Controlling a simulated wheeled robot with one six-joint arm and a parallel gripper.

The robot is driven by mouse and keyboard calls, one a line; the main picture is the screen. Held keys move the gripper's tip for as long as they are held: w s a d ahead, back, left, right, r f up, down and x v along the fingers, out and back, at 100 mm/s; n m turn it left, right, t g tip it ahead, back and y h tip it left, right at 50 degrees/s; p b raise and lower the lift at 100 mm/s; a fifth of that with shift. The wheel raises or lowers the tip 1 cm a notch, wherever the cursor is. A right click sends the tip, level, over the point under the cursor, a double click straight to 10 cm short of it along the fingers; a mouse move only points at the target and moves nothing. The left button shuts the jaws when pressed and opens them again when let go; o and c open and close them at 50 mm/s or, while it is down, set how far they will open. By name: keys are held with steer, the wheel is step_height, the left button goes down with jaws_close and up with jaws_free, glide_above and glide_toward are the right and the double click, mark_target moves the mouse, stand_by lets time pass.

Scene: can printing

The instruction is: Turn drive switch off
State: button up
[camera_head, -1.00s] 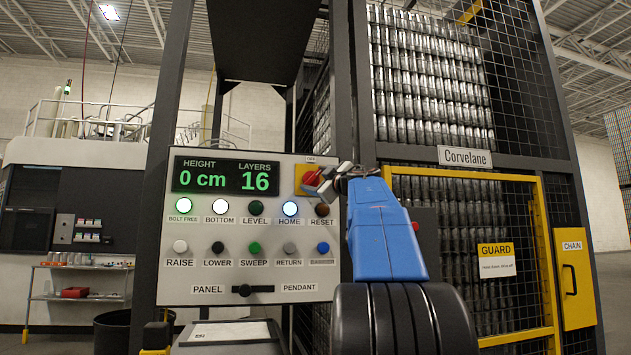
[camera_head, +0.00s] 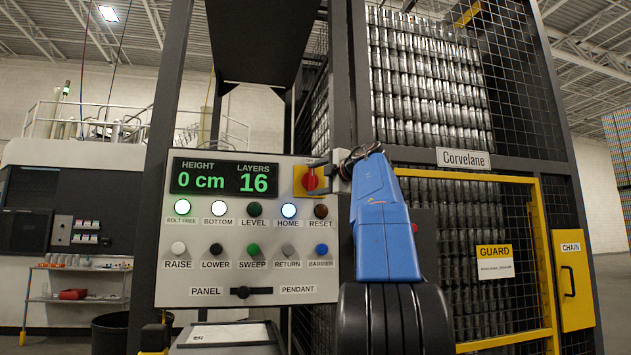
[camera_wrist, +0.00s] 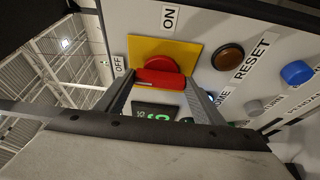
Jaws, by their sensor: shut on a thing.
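The drive switch (camera_head: 311,181) is a red knob on a yellow plate at the panel's upper right. In the wrist view the red knob (camera_wrist: 163,70) has a bar that lies sideways, its left end towards the OFF label (camera_wrist: 118,65). The ON label (camera_wrist: 169,18) is above the yellow plate. My gripper (camera_head: 321,178) reaches the switch from the right in the head view. In the wrist view my gripper (camera_wrist: 160,84) has one finger at each end of the red bar and is shut on it. The fingers partly cover the plate.
The grey panel (camera_head: 170,275) carries a HEIGHT and LAYERS display (camera_head: 222,177), lit buttons and a PANEL/PENDANT selector (camera_head: 250,292). The RESET button (camera_head: 321,211) is just below the switch. A mesh cage with a yellow guard frame (camera_head: 541,260) stands at right.

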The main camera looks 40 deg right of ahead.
stand_by(0.3)
steer(key=shift+f, duration=0.1)
steer(key=o, duration=1.1)
steer(key=shift+c, duration=0.2)
steer(key=s+a, duration=0.2)
steer(key=s, duration=1.5)
steer(key=shift+a, duration=0.4)
